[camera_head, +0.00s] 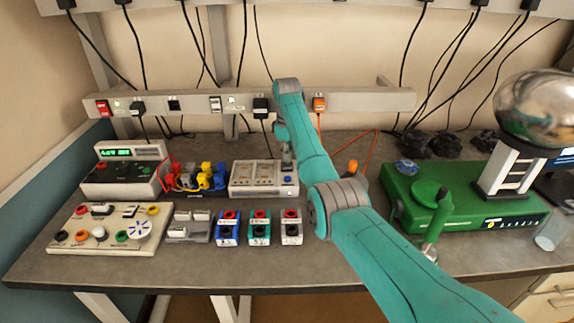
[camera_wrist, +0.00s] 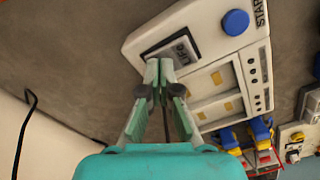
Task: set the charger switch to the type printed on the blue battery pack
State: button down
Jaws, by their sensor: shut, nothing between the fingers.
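The charger (camera_head: 250,190) is a white box near the middle of the bench, with a blue button on its right. In the wrist view the charger (camera_wrist: 200,62) shows the blue button (camera_wrist: 236,22) beside lettering that starts "STAR". Its dark-framed switch (camera_wrist: 181,46) shows a label that seems to read "LiFe". My gripper (camera_wrist: 160,68) is shut and empty, its tips right at the switch's near edge; I cannot tell whether they touch. The blue battery pack (camera_head: 227,237) stands in front of the charger; its label is too small to read.
A teal pack (camera_head: 259,238) and a grey pack (camera_head: 291,238) stand beside the blue one. Yellow and blue connectors (camera_head: 205,177) lie left of the charger. A green machine (camera_head: 465,208) stands at right. A power rail (camera_head: 365,100) runs behind.

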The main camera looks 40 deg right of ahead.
jog(key=shift+r, duration=3.35)
